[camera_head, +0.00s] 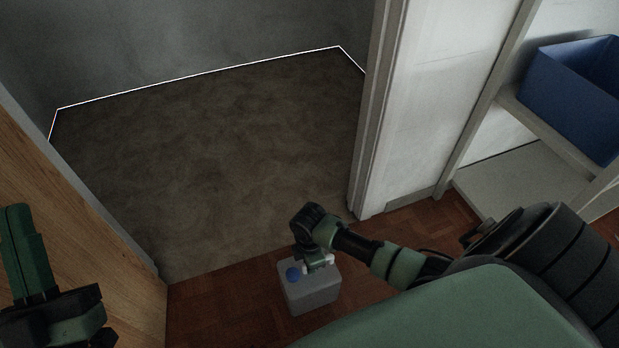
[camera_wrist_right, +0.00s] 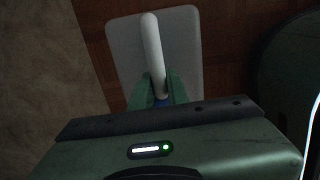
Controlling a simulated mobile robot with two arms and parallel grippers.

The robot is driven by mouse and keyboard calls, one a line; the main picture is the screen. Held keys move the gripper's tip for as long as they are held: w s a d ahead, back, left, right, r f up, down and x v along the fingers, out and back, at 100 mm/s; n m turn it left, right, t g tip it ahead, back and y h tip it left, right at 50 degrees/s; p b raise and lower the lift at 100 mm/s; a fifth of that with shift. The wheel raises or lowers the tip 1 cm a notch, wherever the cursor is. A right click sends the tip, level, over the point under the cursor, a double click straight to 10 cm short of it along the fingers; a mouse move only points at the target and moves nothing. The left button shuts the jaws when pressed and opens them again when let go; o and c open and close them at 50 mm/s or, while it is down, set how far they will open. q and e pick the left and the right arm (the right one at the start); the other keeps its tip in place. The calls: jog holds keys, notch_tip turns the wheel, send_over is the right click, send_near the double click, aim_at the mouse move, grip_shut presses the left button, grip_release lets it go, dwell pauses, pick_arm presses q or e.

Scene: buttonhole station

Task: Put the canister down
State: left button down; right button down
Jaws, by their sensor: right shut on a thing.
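The canister (camera_head: 312,289) is a pale grey box with a blue cap and a white handle. It is upright, over the wooden floor just in front of the doorway; I cannot tell whether its base touches the floor. My right gripper (camera_head: 318,258) is above it, shut on its handle. In the right wrist view the canister (camera_wrist_right: 184,45) lies beyond the green fingers (camera_wrist_right: 159,88), with the white handle between them. The fingers hide part of the cap. My left gripper (camera_head: 22,225) is at the left edge, away from the canister; its finger opening is unclear.
A dark brown floor (camera_head: 220,160) lies beyond the doorway, with a wooden door (camera_head: 90,215) on the left and a white door frame (camera_head: 368,120) on the right. A white shelf (camera_head: 520,175) with a blue bin (camera_head: 575,95) stands at the right.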

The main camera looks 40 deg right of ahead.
jog(key=c, duration=1.4)
grip_release()
jog(key=shift+o, duration=0.2)
